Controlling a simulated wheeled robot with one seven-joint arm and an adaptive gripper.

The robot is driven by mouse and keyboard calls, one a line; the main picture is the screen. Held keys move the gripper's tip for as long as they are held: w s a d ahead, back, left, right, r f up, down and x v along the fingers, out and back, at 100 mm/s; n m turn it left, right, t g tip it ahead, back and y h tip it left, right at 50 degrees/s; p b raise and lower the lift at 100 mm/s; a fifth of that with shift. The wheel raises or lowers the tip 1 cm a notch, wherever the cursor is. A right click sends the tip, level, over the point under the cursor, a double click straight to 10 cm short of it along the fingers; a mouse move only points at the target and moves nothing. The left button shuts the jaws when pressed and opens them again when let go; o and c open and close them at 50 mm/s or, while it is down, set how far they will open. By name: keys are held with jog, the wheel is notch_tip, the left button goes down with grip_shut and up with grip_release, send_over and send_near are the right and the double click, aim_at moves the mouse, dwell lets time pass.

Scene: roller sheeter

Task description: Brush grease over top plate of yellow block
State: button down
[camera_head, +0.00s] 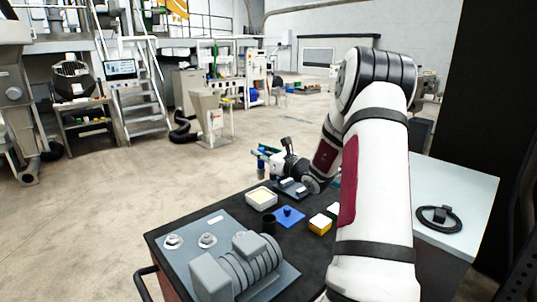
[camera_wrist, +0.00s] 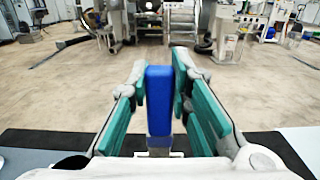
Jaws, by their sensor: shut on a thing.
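My gripper (camera_head: 266,156) is above the far edge of the dark cart top, near a white tub. Its teal finger pads are shut on a blue handle (camera_wrist: 159,100), seen upright between them in the wrist view. The white tub (camera_head: 262,207) holds pale yellowish stuff, likely grease. The yellow block (camera_head: 319,229) has a pale top plate and sits on the cart, right of the tub. My arm partly hides another pale-topped piece behind it.
A blue plate with a knob (camera_head: 290,216) and a black cup (camera_head: 268,224) stand between tub and block. A grey roller machine (camera_head: 245,266) fills the cart's front left. A light side table (camera_head: 460,190) holds a black ring-shaped object (camera_head: 439,217). Open floor lies beyond.

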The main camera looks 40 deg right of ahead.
aim_at(262, 173)
jog(key=shift+f+b, duration=1.3)
jog(key=shift+f, duration=1.65)
jog(key=shift+f+b, duration=0.5)
jog(key=shift+f, duration=0.25)
dwell(0.4)
jog(key=shift+r+p, duration=1.5)
jog(key=shift+r, duration=2.15)
